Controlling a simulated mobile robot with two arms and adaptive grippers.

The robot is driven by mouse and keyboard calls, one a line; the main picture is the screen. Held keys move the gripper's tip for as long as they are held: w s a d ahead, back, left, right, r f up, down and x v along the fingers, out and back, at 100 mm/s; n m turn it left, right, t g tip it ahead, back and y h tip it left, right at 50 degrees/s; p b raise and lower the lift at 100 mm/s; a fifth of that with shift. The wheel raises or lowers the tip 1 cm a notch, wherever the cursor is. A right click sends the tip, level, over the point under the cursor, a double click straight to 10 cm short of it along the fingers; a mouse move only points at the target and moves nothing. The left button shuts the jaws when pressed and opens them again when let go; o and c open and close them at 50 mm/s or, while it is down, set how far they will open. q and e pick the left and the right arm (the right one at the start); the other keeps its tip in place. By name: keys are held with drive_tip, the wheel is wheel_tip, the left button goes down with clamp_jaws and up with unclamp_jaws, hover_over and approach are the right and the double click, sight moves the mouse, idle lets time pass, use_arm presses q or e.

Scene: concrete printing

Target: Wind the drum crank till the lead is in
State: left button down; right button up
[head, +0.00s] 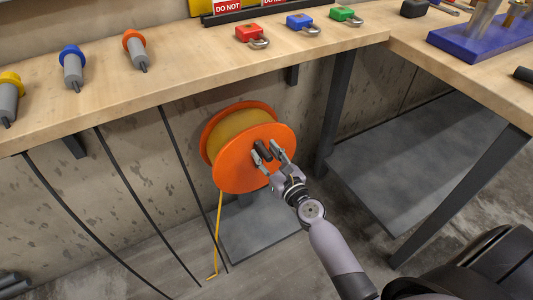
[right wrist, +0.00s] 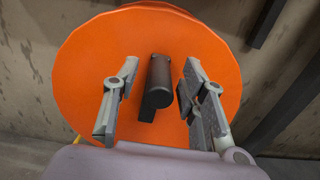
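An orange drum (head: 235,165) with a yellow lead wound on its core (head: 240,124) stands on a low grey base under the wooden bench. The loose yellow lead (head: 218,235) hangs from the drum down to the floor. A dark crank handle (head: 263,150) sticks out from the drum's front face; it also shows in the right wrist view (right wrist: 157,82). My right gripper (head: 268,164) is at the drum face, its open fingers on either side of the handle. In the right wrist view (right wrist: 155,95) gaps show between the handle and both fingers. My left gripper is out of view.
The wooden bench (head: 180,80) runs above the drum, carrying yellow, blue and orange plugs at left and red, blue and green padlocks. Black cables (head: 130,185) hang at left. A bench leg (head: 335,120) and grey lower shelf (head: 425,165) stand at right.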

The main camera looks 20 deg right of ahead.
clamp_jaws()
idle(0.3)
idle(0.5)
